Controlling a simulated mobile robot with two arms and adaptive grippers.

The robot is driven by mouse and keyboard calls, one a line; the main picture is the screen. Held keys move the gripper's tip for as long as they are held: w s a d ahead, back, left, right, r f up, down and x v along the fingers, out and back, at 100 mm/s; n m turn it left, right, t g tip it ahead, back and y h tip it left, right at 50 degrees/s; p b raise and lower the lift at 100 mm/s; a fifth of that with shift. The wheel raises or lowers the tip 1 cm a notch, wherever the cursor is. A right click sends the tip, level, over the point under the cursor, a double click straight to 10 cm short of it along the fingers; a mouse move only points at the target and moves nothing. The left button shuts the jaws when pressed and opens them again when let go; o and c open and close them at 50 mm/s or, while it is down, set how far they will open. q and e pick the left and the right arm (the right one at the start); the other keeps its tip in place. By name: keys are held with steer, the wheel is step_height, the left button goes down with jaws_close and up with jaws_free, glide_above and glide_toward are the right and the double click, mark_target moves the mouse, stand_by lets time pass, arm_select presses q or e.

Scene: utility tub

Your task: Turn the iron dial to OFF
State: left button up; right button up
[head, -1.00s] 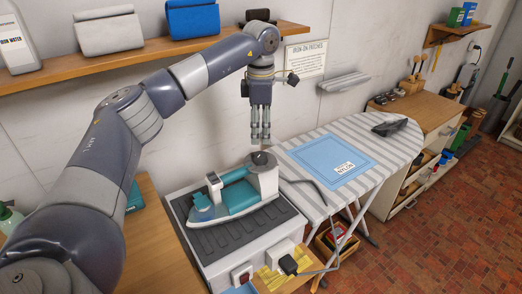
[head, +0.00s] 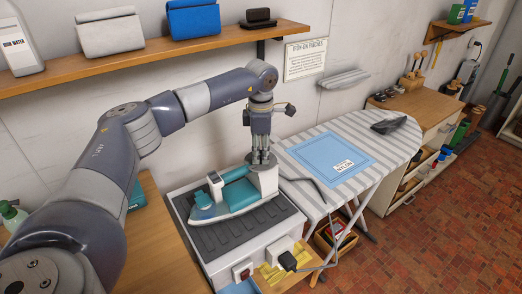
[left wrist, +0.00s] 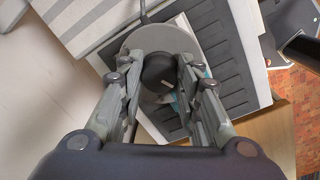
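The iron (head: 228,191) is teal, white and grey and lies on a ribbed grey mat (head: 205,235) on a white stand. Its round heel end faces up at the right. In the left wrist view the dark dial (left wrist: 158,72) with a pale pointer line sits on that round grey end; no OFF marking is readable. My left gripper (head: 260,161) points down over the dial. In the left wrist view its fingers (left wrist: 158,88) are apart, one on each side of the dial; I cannot tell whether they touch it. My right gripper is not in view.
The striped ironing board (head: 300,195) with a blue cloth (head: 328,158) stands to the right. A wooden shelf (head: 150,53) with pouches hangs above, behind my arm.

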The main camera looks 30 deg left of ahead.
arm_select(q)
steer(key=shift+c, duration=1.1)
steer(key=n, duration=1.1)
steer(key=shift+w+n, duration=0.15)
steer(key=shift+n, duration=0.25)
steer(key=o, duration=1.1)
